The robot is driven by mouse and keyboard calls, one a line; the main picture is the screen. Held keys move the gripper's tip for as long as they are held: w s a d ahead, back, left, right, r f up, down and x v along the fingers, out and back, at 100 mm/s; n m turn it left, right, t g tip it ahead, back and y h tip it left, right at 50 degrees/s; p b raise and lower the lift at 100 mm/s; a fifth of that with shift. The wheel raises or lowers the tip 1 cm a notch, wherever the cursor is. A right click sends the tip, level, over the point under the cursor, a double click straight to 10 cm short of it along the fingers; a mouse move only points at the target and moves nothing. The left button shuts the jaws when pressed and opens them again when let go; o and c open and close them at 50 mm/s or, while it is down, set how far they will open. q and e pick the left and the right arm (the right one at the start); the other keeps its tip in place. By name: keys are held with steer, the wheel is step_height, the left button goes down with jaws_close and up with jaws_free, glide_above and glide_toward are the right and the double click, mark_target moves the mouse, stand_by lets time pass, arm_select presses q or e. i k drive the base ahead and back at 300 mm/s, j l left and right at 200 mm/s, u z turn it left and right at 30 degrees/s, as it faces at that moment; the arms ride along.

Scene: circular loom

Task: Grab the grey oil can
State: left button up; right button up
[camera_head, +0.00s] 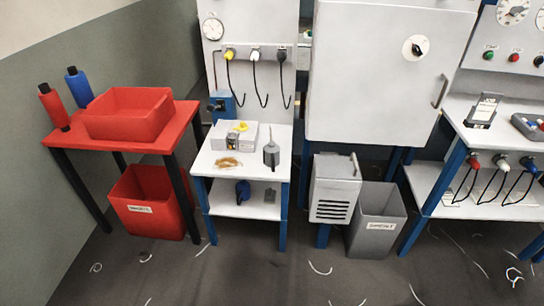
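The grey oil can (271,153) stands upright on the top shelf of the small white stand (263,177), near its right edge. Its thin spout points up. Neither of my grippers shows in the head view, and nothing touches the can.
A grey box with a yellow item (238,134) and a tan bundle (228,162) share the shelf. Cables (259,85) hang behind it. A red table (75,138) with a red bin (130,113) is left. A white box (335,190) and grey bin (378,218) stand right. The floor in front has only scattered threads.

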mark_target(271, 152)
steer(key=i+l+u, duration=0.1)
steer(key=l, duration=0.25)
steer(key=i+l+u, duration=0.15)
steer(key=i+l, duration=0.15)
steer(key=i+l+u, duration=0.1)
steer(key=l, duration=0.35)
steer(key=i+l+u, duration=0.15)
steer(key=l, duration=0.25)
steer(key=i, duration=0.1)
